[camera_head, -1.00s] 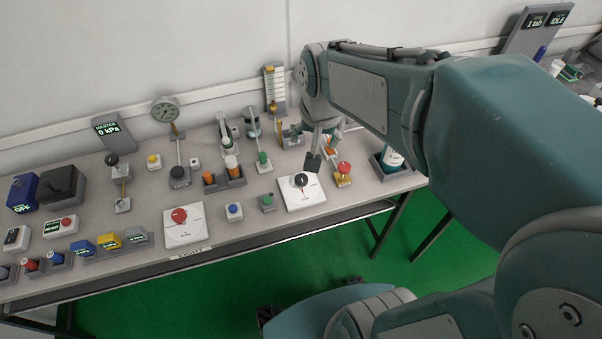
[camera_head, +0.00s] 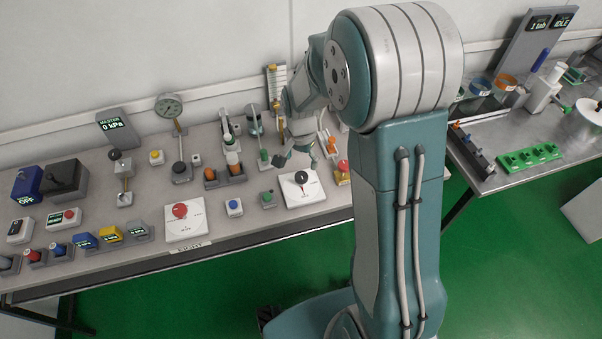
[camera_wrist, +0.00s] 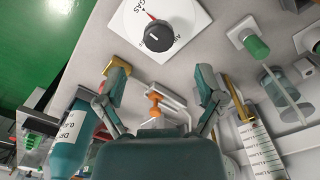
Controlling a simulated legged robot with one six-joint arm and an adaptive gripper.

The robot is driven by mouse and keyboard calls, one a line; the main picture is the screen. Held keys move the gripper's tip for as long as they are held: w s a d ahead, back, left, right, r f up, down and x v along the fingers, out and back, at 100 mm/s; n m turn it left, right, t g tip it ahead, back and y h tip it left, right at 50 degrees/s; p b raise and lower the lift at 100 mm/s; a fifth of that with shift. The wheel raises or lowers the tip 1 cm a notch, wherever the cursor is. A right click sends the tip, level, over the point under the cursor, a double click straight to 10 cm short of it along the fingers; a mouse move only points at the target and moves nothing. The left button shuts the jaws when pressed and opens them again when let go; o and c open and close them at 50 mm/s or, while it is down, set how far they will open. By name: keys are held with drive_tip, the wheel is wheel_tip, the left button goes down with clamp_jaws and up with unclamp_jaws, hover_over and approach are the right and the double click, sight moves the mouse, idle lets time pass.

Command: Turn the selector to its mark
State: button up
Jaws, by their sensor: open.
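The selector with a black knob (camera_head: 301,177) sits on a white square plate (camera_head: 312,196) near the front edge of the bench. In the wrist view the black knob (camera_wrist: 158,38) is at the top centre, and its red pointer is near the printed word GAS. Another label on the plate is only partly readable. My gripper (camera_head: 297,160) is open and empty, just behind the knob in the head view. In the wrist view my gripper (camera_wrist: 160,82) has its fingers spread, with the knob beyond the tips and apart from them.
A red knob on a second white plate (camera_head: 184,231) is to the left. Blue (camera_head: 234,208) and green (camera_head: 267,199) buttons stand between the plates. A red-topped button (camera_head: 343,168) is close on the right. An orange-handled valve (camera_wrist: 155,106) shows between my fingers.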

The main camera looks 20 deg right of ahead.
sight(301, 175)
wheel_tip(301, 175, down, 6)
drive_tip(key=shift+f, duration=0.2)
drive_tip(key=c, duration=1.1)
